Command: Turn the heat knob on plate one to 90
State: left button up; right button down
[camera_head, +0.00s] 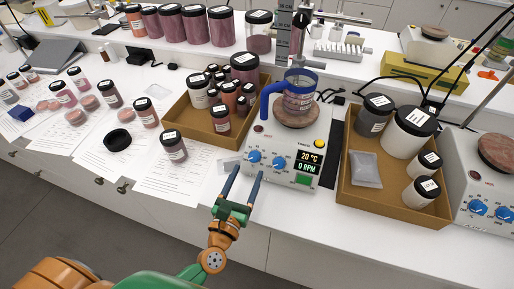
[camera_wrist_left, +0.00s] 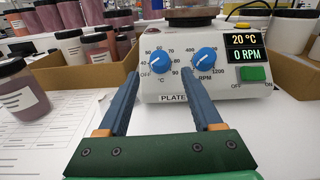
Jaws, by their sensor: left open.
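Plate one (camera_head: 285,143) is a white hotplate on the bench, its label partly readable as "PLATE" in the left wrist view. Its blue heat knob (camera_head: 254,156) is the left one on the front panel and also shows in the left wrist view (camera_wrist_left: 159,58), ringed by a °C scale up to 90. Its exact pointer angle is hard to read. The blue RPM knob (camera_wrist_left: 204,60) is to its right. The display (camera_wrist_left: 246,46) reads 20 °C and 0 RPM. My left gripper (camera_head: 247,172) is open and empty in front of the panel, its fingers either side of the heat knob's line, apart from it.
A beaker with a blue handle (camera_head: 298,92) stands on the plate's round top. A cardboard tray of jars (camera_head: 183,122) is left of the plate, another tray (camera_head: 391,205) right. A jar (camera_head: 173,147) stands on papers near the left tray. A second hotplate (camera_head: 480,180) is far right.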

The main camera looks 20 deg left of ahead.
aim_at(252, 161)
pick_arm(q)
jog(key=shift+w+r+p, duration=0.3)
jog(key=shift+w+r, duration=0.35)
jog(key=shift+w, duration=0.05)
jog(key=w, duration=0.2)
jog(key=shift+w+f, duration=0.3)
jog(key=shift+f, duration=0.05)
jog(key=shift+w+f, duration=0.15)
jog(key=shift+w, duration=0.05)
jog(key=shift+s, duration=0.25)
grip_shut()
pick_arm(e)
jog(key=shift+s+a+r, duration=0.1)
jog(key=shift+s+r, duration=0.5)
jog(key=shift+s, duration=0.35)
pick_arm(q)
jog(key=shift+m+h, duration=0.3)
pick_arm(e)
jog(key=shift+f, duration=0.2)
